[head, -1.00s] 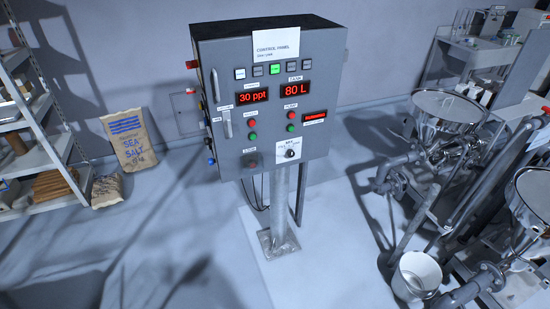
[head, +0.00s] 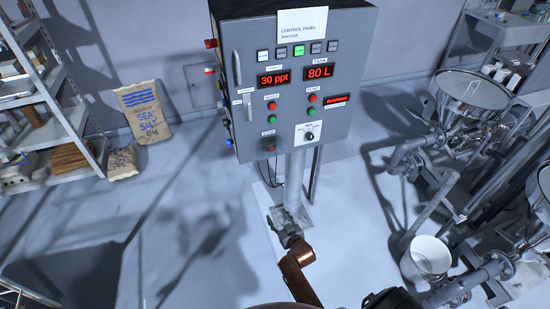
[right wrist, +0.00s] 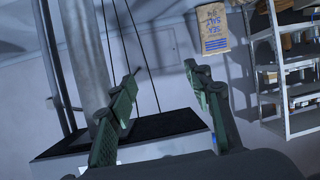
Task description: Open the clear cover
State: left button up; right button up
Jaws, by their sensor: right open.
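The grey control panel (head: 300,95) stands on a post with its buttons and red displays facing me. A small box-like cover (head: 269,144) seems to sit over a red button at its lower left; it looks closed, but it is too small to be sure. My right gripper (head: 285,230) is in front of the post's foot, well below the panel. In the right wrist view my right gripper (right wrist: 162,72) has its two green fingers apart with nothing between them. My left gripper is not in view.
The post (right wrist: 85,60) and its dark base plate (right wrist: 150,130) are close in the right wrist view. Hoppers with pipes (head: 470,95) and a white bucket (head: 428,258) stand at right. Shelves (head: 50,100) and a salt sack (head: 144,112) are at left. The floor left of the post is clear.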

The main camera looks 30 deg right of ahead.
aim_at(274, 157)
jog(key=w+d+r+m+t+h+p, duration=0.1)
jog(key=w+d+r+t, duration=0.1)
jog(key=r, duration=1)
jog(key=w+d+r+m+t+h, duration=0.1)
jog(key=w+d+r+t, duration=0.15)
jog(key=r, duration=0.95)
jog(key=shift+g, duration=0.25)
jog(key=x, duration=0.6)
jog(key=shift+w+b, duration=0.2)
jog(key=shift+b, duration=0.1)
jog(key=shift+w+d, duration=0.15)
jog(key=shift+w, duration=0.6)
grip_shut()
